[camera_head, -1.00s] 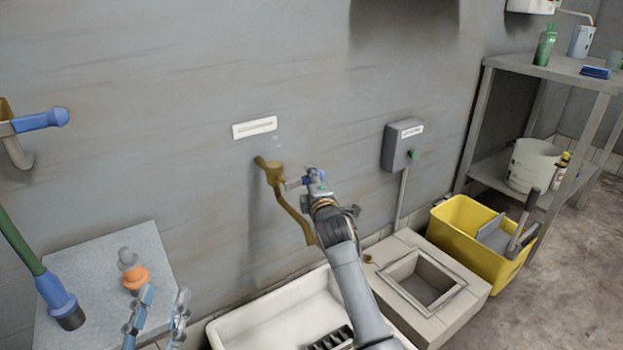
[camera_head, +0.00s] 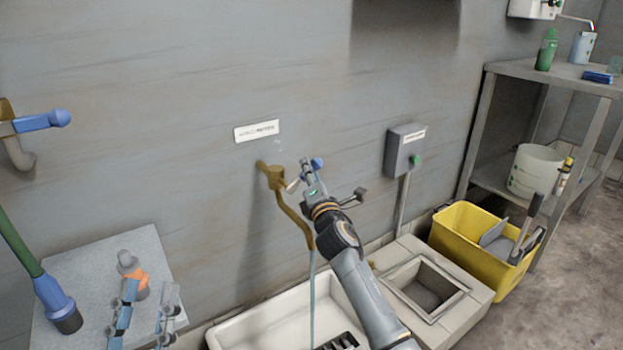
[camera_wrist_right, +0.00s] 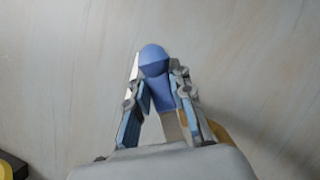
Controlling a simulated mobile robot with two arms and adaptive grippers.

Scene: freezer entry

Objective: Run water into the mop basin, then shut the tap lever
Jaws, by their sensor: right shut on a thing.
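The brass tap (camera_head: 274,177) is on the grey wall, its spout bending down over the white mop basin (camera_head: 262,328). A thin stream of water (camera_head: 312,290) falls from the spout into the basin. My right gripper (camera_head: 312,172) is at the tap, shut on its blue-ended lever (camera_head: 318,163). In the right wrist view the lever's blue knob (camera_wrist_right: 154,62) stands between the two fingers. My left gripper (camera_head: 143,322) is at the lower left, fingers apart and empty, in front of an orange and grey fitting (camera_head: 134,272).
Another blue-handled tap (camera_head: 40,121) is on the wall at far left, above a green-handled tool (camera_head: 50,290) and a grey slab (camera_head: 90,262). Right of the basin are a floor drain box (camera_head: 468,308), a yellow bucket (camera_head: 470,258) and a shelf (camera_head: 500,70). A grey switch box (camera_head: 402,148) is on the wall.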

